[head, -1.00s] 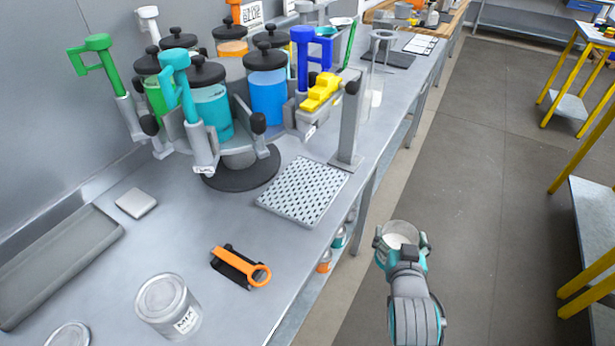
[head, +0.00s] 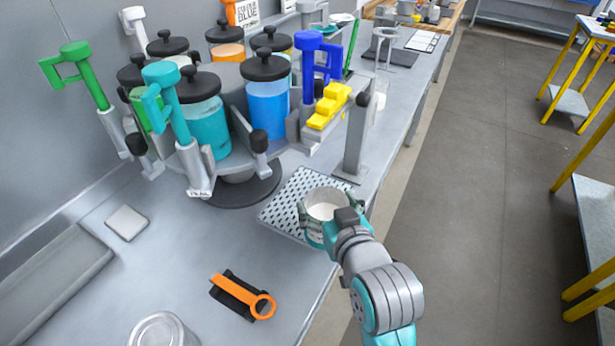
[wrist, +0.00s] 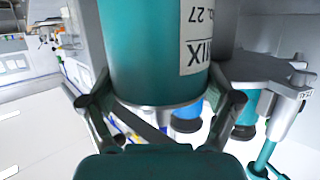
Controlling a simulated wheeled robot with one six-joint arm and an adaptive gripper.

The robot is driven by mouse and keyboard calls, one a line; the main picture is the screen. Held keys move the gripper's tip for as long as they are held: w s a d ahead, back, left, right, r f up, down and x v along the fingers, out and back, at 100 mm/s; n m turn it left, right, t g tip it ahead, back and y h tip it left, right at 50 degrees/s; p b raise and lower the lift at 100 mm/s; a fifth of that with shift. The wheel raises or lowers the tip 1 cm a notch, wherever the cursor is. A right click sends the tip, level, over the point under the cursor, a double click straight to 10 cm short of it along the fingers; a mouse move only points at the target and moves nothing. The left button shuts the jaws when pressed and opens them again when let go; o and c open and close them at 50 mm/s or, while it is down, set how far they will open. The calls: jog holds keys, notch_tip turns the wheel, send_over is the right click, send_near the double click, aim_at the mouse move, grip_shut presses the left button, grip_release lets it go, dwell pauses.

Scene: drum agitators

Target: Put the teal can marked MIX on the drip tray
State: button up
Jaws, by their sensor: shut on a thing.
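The teal can marked MIX (wrist: 150,50) fills the middle of the wrist view, its white label reading MIX and No. 27. In the head view the can (head: 326,204) shows its open top with a white inside. My gripper (head: 322,222) is shut on the can, a finger on each side. The drip tray (head: 283,208) is a perforated plate on the bench, below the dispenser. The held can covers the tray's right front part in the head view. I cannot tell whether the can touches the tray.
The dispenser carousel with several coloured canisters (head: 267,104) stands behind the tray, and a grey post (head: 356,140) rises at the tray's back right. An orange-handled tool (head: 243,295) and a silver can (head: 162,331) are on the bench in front.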

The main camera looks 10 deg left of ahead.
jog(key=shift+x, duration=6.45)
jog(key=shift+w, duration=0.1)
jog(key=o, duration=1.6)
jog(key=shift+c, duration=0.2)
jog(key=shift+r, duration=0.1)
jog(key=v, duration=1.2)
